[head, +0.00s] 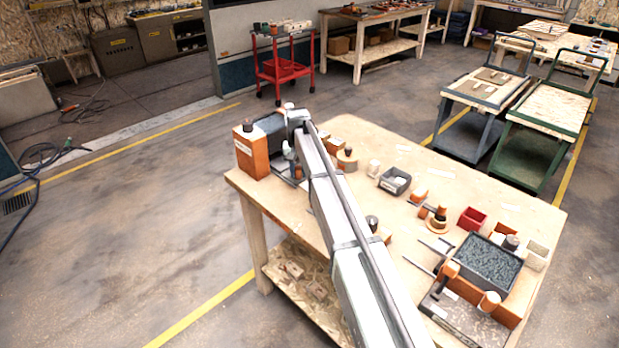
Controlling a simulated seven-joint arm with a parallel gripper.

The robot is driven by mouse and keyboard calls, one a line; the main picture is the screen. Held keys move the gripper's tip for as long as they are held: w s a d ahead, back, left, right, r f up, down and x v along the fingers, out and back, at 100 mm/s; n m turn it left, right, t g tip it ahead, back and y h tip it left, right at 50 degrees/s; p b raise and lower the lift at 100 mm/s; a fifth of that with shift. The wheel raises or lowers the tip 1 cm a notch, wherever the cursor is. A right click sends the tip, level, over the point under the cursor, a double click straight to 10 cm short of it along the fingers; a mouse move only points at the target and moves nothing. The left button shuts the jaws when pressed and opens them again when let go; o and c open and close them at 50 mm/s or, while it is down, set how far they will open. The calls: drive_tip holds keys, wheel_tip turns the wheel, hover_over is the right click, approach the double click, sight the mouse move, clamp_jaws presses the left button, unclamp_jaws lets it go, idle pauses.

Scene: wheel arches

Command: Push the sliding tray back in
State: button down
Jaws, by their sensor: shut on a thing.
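My arm reaches across the wooden workbench to its far left corner. My gripper (289,152) is there, small and partly hidden by my own arm. It is shut on a small part at the right side of a unit with a dark grey box-like body (266,126) and an orange-brown labelled block (250,153). I cannot tell exactly which part it grips. The dark body looks like the sliding tray, but how far out it stands is hidden. A second dark tray (487,264) with grey contents sits on an orange-brown base at the bench's right, apart from my gripper.
The workbench (535,215) holds a small grey bin (395,180), a red bin (472,219) and several small orange-brown and white parts right of my arm. Two thin rods stick out left of the second tray. A red cart (283,70) and trolleys stand beyond, on open floor.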

drive_tip(key=shift+w+a, duration=0.15)
drive_tip(key=c, duration=0.8)
unclamp_jaws()
wheel_tip(320, 180, up, 14)
drive_tip(key=shift+f, duration=0.1)
